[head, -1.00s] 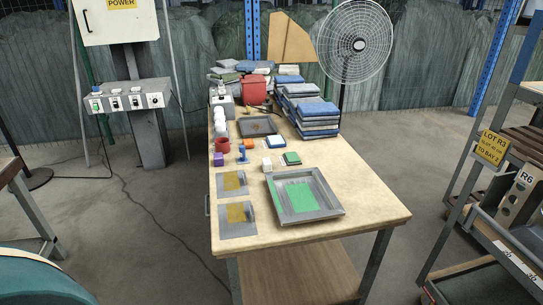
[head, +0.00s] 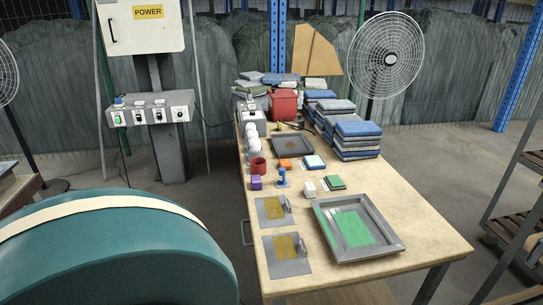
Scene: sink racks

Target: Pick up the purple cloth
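A small purple block-like item (head: 256,183) sits near the left edge of the wooden table (head: 420,232), just in front of a dark red mug. It is the only purple thing I see, and it is too small to tell whether it is cloth. Neither of my grippers shows in the head view.
Around it are the red mug (head: 257,166), a blue stand-like item (head: 281,178), an orange block (head: 285,163) and a grey plate with a yellow patch (head: 272,210). A grey frame with a green panel (head: 352,228) lies at right. A large teal rounded object (head: 110,255) fills the lower left.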

